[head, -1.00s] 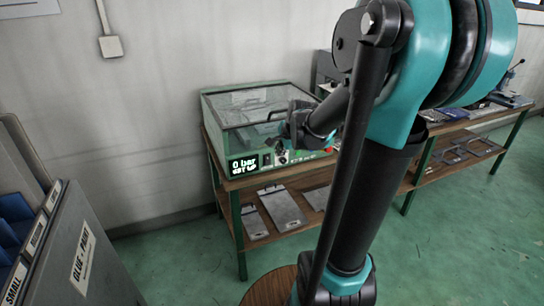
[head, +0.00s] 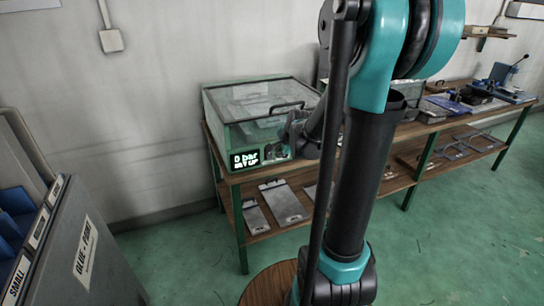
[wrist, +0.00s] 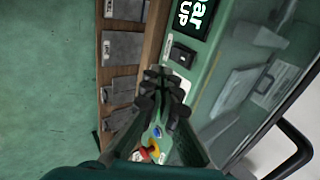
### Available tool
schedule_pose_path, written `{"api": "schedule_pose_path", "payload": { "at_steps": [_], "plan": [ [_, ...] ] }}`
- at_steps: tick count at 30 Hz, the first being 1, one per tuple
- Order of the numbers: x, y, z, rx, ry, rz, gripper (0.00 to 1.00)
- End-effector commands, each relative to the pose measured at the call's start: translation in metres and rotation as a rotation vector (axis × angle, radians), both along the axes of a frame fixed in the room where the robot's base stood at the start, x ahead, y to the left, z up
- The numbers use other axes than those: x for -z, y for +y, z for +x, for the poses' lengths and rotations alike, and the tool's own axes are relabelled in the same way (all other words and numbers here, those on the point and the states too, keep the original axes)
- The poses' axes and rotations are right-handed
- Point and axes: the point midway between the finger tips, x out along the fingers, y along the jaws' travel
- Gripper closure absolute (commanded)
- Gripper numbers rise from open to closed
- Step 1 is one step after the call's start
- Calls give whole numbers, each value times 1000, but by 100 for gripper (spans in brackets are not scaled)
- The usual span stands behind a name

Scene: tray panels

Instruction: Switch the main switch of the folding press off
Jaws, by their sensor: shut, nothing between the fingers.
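The folding press (head: 224,122) is a green box with a glass lid, standing on the wooden bench. Its front panel has a lit display (head: 246,160) at the left; part of it also shows in the wrist view (wrist: 195,15). Next to the display in the wrist view is a black rocker switch (wrist: 183,55) with a white label, likely the main switch; its position is unclear. My gripper (wrist: 166,78) is shut and empty, its dark fingertips just beside the switch. I cannot tell whether they touch. In the head view my arm end hides most of the panel's controls.
Red, yellow and blue controls (wrist: 152,145) sit on the panel close under my gripper. The lid handle (wrist: 294,150) sticks out at the right. Metal plates (head: 284,202) lie on the lower shelf. A grey cabinet (head: 90,250) stands at the left; green floor between is clear.

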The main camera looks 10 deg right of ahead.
Motion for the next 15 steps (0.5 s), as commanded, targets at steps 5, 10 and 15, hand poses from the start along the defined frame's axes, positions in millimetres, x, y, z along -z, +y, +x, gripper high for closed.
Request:
{"api": "schedule_pose_path", "payload": {
  "at_steps": [5,10,15],
  "plan": [
    [17,3,13,1,0,1,100],
    [33,5,25,1,0,1,100],
    [45,9,41,-1,0,-1,100]
  ]
}}
